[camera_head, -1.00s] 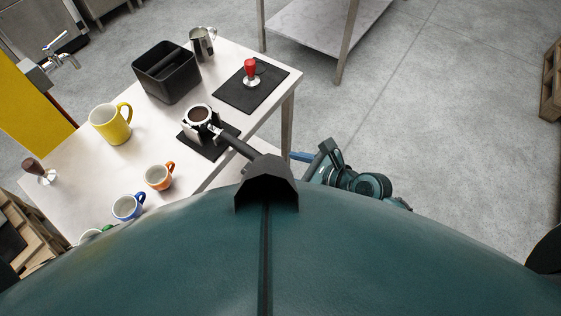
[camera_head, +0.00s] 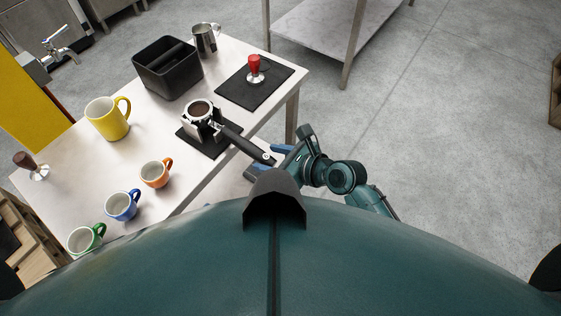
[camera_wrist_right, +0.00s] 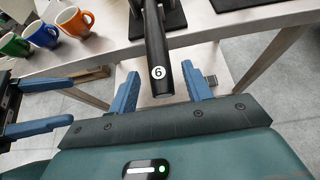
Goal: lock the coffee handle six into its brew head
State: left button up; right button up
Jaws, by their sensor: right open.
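The coffee handle six (camera_head: 240,143) rests with its basket of brown grounds in a small stand on a black mat, its black grip sticking out past the table's front edge. In the right wrist view its grip end (camera_wrist_right: 158,55) bears a white "6". My right gripper (camera_head: 274,158) is at the grip's end. In the right wrist view my right gripper's (camera_wrist_right: 160,92) blue fingers stand apart, one on each side of the grip, with gaps. My left gripper (camera_wrist_right: 55,103) shows at the left edge there, its fingers apart and empty. No brew head is in view.
On the table (camera_head: 85,170) are a black knock box (camera_head: 167,75), a steel jug (camera_head: 205,38), a red tamper (camera_head: 255,68) on a mat, a yellow mug (camera_head: 105,120) and several small cups (camera_head: 122,205). A steel shelf table (camera_head: 330,30) stands behind.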

aim_at(260, 152)
jog(key=shift+b+x, duration=0.3)
jog(key=shift+x, duration=1.65)
jog(key=shift+r, duration=0.1)
jog(key=shift+c, duration=0.2)
grip_shut()
jog(key=shift+w+r, duration=0.1)
jog(key=shift+r+p, duration=0.6)
jog(key=shift+p, duration=0.4)
